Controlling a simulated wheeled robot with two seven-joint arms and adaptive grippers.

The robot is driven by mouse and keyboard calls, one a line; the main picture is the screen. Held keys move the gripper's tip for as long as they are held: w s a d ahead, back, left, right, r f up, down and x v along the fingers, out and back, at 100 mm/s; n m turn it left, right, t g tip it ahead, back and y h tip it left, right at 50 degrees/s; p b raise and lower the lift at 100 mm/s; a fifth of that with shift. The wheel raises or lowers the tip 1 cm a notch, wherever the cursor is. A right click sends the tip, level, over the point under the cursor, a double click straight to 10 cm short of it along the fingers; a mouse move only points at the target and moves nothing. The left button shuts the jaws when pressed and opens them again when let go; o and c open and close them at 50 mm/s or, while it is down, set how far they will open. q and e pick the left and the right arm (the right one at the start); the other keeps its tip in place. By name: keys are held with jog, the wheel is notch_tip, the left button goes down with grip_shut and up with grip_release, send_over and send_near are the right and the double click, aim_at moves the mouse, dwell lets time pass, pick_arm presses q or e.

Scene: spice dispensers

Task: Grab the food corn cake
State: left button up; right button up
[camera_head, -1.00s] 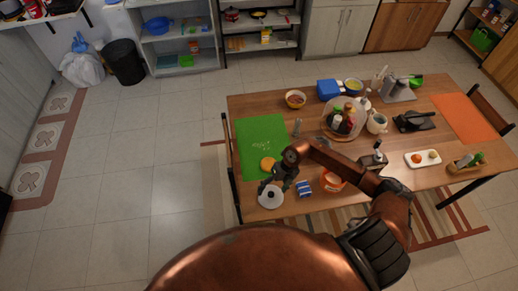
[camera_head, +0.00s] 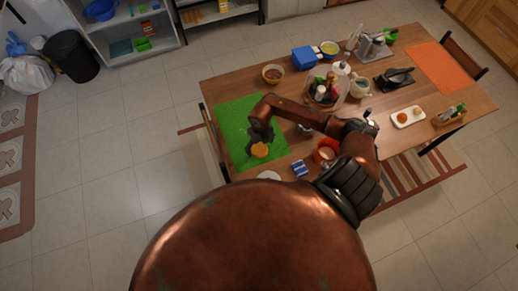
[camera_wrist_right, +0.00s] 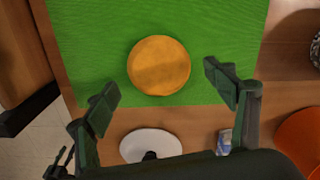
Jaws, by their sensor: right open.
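The corn cake is a round, flat, orange-yellow disc (camera_wrist_right: 159,65) lying on the green placemat (camera_wrist_right: 90,30). In the head view the cake (camera_head: 260,150) is near the front edge of the mat (camera_head: 238,112). My right gripper (camera_wrist_right: 165,97) is open and empty, with its two fingers apart on either side of the cake's near edge in the wrist view. It does not touch the cake there. In the head view the right gripper (camera_head: 260,137) hangs just above and behind the cake, partly hiding it. My left gripper is not in view.
A white lid with a dark knob (camera_wrist_right: 150,144) lies near the table edge. A blue-and-white box (camera_head: 299,169) and an orange bowl (camera_head: 325,151) stand to the right. A bowl of food (camera_head: 273,74) and a tray of several jars (camera_head: 322,92) are farther back.

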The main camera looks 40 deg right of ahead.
aim_at(259, 150)
notch_tip(259, 150, down, 2)
jog(key=shift+f, duration=0.2)
jog(key=c, duration=1.2)
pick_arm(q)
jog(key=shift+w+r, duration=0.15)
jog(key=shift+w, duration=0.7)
pick_arm(e)
jog(key=shift+c, duration=0.3)
jog(key=shift+r, duration=0.15)
